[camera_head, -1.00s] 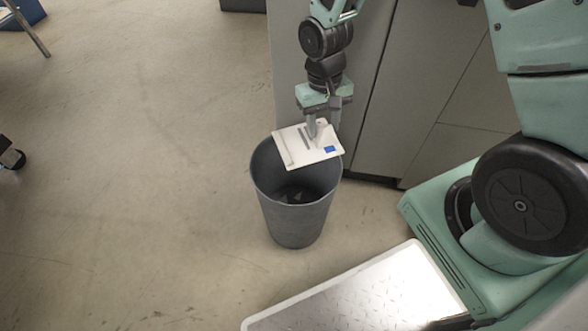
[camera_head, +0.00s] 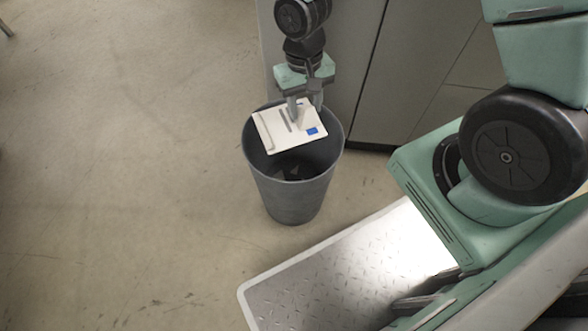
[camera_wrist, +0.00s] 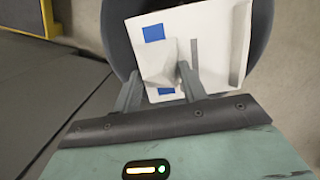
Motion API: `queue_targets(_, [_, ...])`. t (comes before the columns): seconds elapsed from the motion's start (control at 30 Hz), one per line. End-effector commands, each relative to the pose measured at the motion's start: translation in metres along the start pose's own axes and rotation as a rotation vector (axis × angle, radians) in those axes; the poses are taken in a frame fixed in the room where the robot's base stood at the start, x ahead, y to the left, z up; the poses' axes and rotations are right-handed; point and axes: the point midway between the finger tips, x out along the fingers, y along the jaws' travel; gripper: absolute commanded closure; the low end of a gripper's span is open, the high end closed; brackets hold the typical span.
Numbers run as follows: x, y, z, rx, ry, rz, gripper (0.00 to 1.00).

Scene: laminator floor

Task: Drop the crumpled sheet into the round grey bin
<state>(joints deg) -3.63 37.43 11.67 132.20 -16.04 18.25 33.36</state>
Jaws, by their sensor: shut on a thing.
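The crumpled sheet (camera_head: 283,138) is white with grey strips and blue patches, and looks creased with a raised fold. My gripper (camera_head: 307,112) is shut on the sheet's raised fold. It holds the sheet over the mouth of the round grey bin (camera_head: 293,198), which stands upright on the floor. Some dark scraps lie inside the bin. In the wrist view the sheet (camera_wrist: 215,50) is at the fingertips of my gripper (camera_wrist: 160,78), with the bin's dark rim (camera_wrist: 262,30) around it. Whether the sheet touches the rim I cannot tell.
A grey cabinet (camera_head: 415,60) stands right behind the bin. A yellow-edged item (camera_wrist: 48,18) shows at the upper left of the wrist view. The floor (camera_head: 120,170) left of the bin is clear.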

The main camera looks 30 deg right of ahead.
Motion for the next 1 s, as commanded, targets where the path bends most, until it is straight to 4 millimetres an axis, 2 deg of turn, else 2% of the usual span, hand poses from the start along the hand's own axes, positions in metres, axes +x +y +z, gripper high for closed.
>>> queue_targets(0.27, [0.001, 0.0, 0.0, 0.0, 0.0, 0.0, 0.87])
queue_targets(0.3, [0.001, 0.0, 0.0, 0.0, 0.0, 0.0, 0.47])
queue_targets(0.37, [0.001, 0.0, 0.0, 0.0, 0.0, 0.0, 0.33])
queue_targets(0.63, [0.0, 0.0, 0.0, 0.0, 0.0, 0.0, 0.33])
queue_targets(0.73, [-0.006, 0.0, 0.0, 0.001, 0.001, 0.0, 0.33])
queue_targets(0.87, [-0.026, 0.0, -0.001, 0.002, 0.004, -0.001, 0.33])
queue_targets(1.0, [-0.059, 0.0, 0.0, 0.003, 0.004, -0.001, 0.33])
